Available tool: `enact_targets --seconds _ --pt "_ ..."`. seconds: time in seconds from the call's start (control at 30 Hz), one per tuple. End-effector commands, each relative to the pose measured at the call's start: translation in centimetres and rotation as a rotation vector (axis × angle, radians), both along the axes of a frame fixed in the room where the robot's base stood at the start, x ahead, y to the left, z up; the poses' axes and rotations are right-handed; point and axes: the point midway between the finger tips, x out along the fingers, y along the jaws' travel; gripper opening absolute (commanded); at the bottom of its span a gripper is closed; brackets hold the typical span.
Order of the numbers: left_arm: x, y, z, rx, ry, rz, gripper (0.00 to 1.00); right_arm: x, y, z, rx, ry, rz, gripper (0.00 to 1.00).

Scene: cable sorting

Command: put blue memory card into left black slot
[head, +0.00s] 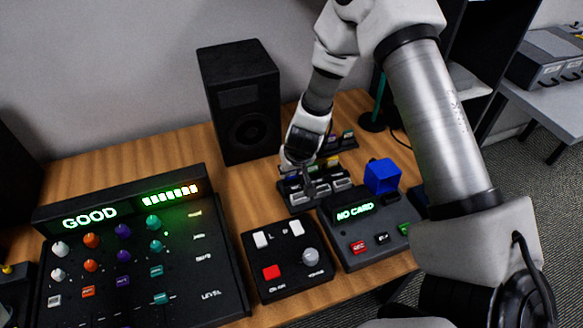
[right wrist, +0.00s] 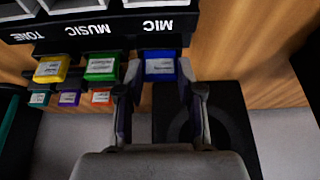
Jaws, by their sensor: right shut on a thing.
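My right gripper (head: 298,168) reaches down over the black slot block (head: 298,207) on the table. In the right wrist view, which is upside down to the head view, its two fingers (right wrist: 160,105) are shut on the blue memory card (right wrist: 160,68). The card sits by the right end of a black holder, and I cannot tell whether it is clear of it. The slot block (right wrist: 120,22) with labels MIC, MUSIC and TONE lies just beyond, MIC nearest the card. My left gripper is not in view.
Yellow (right wrist: 50,70) and green (right wrist: 101,68) cards sit beside the blue one, with smaller cards behind. A speaker (head: 240,105) stands behind left. A NO CARD recorder (head: 362,237) with a blue cube (head: 382,175), a button box (head: 287,257) and a mixer (head: 135,250) surround the block.

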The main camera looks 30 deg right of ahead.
Motion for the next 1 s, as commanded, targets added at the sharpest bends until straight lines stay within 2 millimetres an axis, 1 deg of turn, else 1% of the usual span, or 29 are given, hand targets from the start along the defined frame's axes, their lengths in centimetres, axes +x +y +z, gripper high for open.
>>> enact_targets --seconds 0.3,0.33,0.37,0.4,0.6,0.63,0.7,0.73,1.0 --pt "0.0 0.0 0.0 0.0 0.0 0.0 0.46 0.02 0.0 -0.01 0.0 -0.001 0.0 0.18" --pt "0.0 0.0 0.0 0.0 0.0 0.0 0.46 0.02 0.01 -0.01 0.0 -0.001 0.0 0.47" --pt "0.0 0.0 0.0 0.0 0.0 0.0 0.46 0.01 0.0 -0.01 0.0 -0.001 0.0 0.58" --pt "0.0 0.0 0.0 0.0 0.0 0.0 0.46 0.02 0.0 0.0 0.0 -0.001 0.0 0.66" --pt "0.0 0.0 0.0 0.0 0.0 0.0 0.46 0.02 0.0 0.0 0.0 -0.001 0.0 0.66" --pt "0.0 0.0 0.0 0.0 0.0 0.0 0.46 0.02 -0.01 0.0 0.0 -0.001 0.0 0.69" --pt "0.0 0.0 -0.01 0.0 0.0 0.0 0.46 0.02 0.01 -0.01 0.0 -0.001 0.0 0.89" --pt "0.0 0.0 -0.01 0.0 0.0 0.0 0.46 0.02 0.01 -0.01 0.0 -0.001 0.0 0.91" --pt "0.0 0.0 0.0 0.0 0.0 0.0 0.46 0.01 0.0 -0.02 0.0 0.0 0.0 0.91"
